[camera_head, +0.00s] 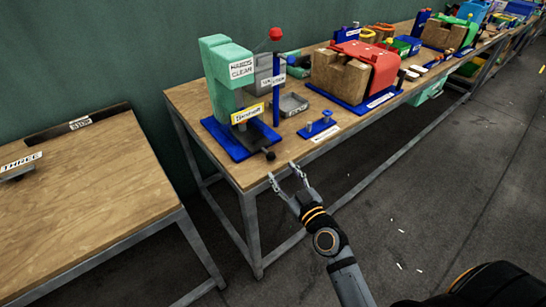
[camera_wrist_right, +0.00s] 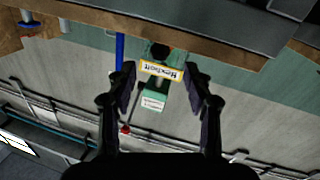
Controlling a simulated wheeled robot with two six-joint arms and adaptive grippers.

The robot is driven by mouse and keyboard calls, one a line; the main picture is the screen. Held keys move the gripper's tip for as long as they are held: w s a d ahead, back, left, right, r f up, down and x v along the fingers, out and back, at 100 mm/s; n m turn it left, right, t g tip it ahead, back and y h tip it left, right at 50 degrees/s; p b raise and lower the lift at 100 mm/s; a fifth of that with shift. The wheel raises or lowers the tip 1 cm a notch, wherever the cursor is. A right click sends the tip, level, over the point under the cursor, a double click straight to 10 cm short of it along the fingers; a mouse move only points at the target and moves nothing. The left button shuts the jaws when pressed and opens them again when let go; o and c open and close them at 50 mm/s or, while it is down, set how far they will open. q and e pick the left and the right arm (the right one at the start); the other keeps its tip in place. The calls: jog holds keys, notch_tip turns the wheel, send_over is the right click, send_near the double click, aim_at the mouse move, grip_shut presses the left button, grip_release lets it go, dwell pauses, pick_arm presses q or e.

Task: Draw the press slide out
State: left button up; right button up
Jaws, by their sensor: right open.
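The green press (camera_head: 222,80) stands on a blue base (camera_head: 222,141) near the left end of the long bench. Its dark slide (camera_head: 256,141) points toward the bench's front edge and ends in a black knob (camera_head: 269,155). My right gripper (camera_head: 282,170) is open and empty at the front edge, a little short of the knob and apart from it. In the right wrist view, the knob (camera_wrist_right: 161,50) and a yellow-edged label (camera_wrist_right: 162,70) show between the open fingers (camera_wrist_right: 160,82). The press is upside down there. My left gripper is out of view.
A red-ball lever (camera_head: 275,35) and blue post (camera_head: 276,90) stand right of the press. A grey tray (camera_head: 292,104) and small blue stand (camera_head: 319,125) sit nearby. Another table (camera_head: 85,205) is left, across a gap.

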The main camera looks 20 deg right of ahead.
aim_at(273, 160)
jog(key=w, duration=0.2)
jog(key=w+a+p, duration=0.1)
jog(key=w, duration=0.5)
jog(key=shift+w+a+p, duration=0.2)
jog(key=shift+p, duration=0.2)
grip_shut()
